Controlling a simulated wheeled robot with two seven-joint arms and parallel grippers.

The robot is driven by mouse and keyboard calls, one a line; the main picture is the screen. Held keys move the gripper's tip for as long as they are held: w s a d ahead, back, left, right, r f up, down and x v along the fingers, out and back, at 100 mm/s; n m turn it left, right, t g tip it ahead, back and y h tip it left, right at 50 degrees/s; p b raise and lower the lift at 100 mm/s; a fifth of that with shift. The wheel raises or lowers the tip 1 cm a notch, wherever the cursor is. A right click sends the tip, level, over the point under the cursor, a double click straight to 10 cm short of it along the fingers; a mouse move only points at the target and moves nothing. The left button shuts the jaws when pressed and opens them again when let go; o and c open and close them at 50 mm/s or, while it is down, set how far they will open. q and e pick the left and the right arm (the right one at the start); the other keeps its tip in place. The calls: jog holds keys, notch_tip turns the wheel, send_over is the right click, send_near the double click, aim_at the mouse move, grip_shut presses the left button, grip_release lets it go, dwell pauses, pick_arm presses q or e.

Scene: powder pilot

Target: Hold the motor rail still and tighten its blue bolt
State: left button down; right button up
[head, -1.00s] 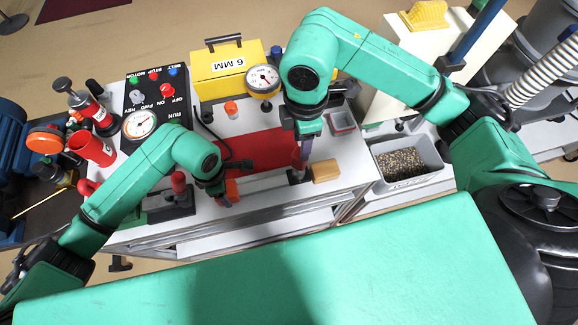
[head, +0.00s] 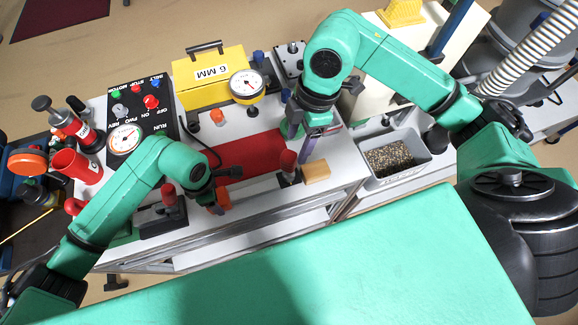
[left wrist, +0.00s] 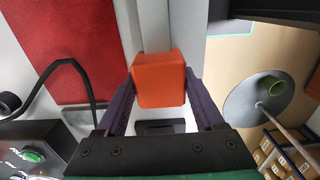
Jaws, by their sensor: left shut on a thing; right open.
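My left gripper (head: 218,203) is shut on an orange block (left wrist: 159,80), with one dark purple finger on each side of it. The block also shows in the head view (head: 222,195), beside the bench's front edge. A pale grey bar (left wrist: 156,25) runs away from the block in the left wrist view; I take it for the motor rail. My right gripper (head: 302,143) is open and points down near a red-topped post (head: 288,162). A blue knob (head: 286,95) stands behind it and another (head: 258,58) by the yellow box. I cannot tell which is the bolt.
A yellow box (head: 190,96) marked 6 MM, a dial gauge (head: 246,84) and a red mat (head: 250,155) are on the bench. A wooden block (head: 316,173) lies near the front edge. A black control panel (head: 140,105) and red cup (head: 78,165) stand left; a grey bin (head: 418,172) stands right.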

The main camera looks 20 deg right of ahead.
aim_at(296, 154)
jog(key=shift+y, duration=0.5)
jog(key=x, duration=0.5)
jog(key=d+x, duration=0.1)
jog(key=x, duration=0.1)
jog(key=shift+w+f, duration=0.15)
jog(key=shift+f, duration=0.35)
